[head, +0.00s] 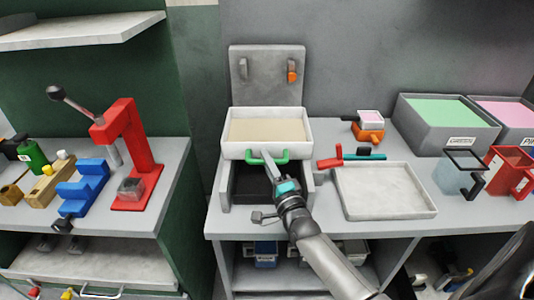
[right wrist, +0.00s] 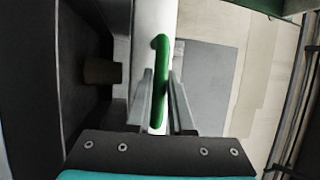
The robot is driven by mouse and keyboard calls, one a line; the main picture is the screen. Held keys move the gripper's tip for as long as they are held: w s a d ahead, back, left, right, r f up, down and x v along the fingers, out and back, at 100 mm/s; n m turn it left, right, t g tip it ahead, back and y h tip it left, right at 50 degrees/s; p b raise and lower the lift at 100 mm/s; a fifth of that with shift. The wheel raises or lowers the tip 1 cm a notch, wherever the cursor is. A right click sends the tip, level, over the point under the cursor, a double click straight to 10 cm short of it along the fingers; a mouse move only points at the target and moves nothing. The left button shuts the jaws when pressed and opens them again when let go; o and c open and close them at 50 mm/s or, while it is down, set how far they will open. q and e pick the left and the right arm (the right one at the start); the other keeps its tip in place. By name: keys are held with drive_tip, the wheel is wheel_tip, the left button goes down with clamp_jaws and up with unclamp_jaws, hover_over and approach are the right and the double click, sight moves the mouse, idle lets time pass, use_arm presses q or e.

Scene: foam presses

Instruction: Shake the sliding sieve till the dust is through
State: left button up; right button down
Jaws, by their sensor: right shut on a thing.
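The sliding sieve (head: 239,151) is a white tray with a beige surface, sitting on a grey frame (head: 224,186) with a dark opening below its front. A green handle (head: 262,160) is on its front wall. My right gripper (head: 273,168) is shut on this handle. In the right wrist view the green handle (right wrist: 160,80) stands between the two fingers of my right gripper (right wrist: 161,88). The fingers hide part of the handle. I cannot make out dust on the beige surface. My left gripper is not in view.
A grey back plate (head: 267,65) rises behind the sieve. To its right are a shallow pale tray (head: 385,192), a red tool (head: 332,160), and a green-filled bin (head: 440,112). A red press (head: 143,150) stands on the left bench, apart from the sieve.

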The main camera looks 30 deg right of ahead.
drive_tip(key=s+a+p, duration=0.2)
drive_tip(key=s+a, duration=0.1)
drive_tip(key=s, duration=0.2)
drive_tip(key=shift+s+a, duration=0.1)
drive_tip(key=c, duration=0.8)
unclamp_jaws()
drive_tip(key=v, duration=1.5)
drive_tip(key=shift+s, duration=0.15)
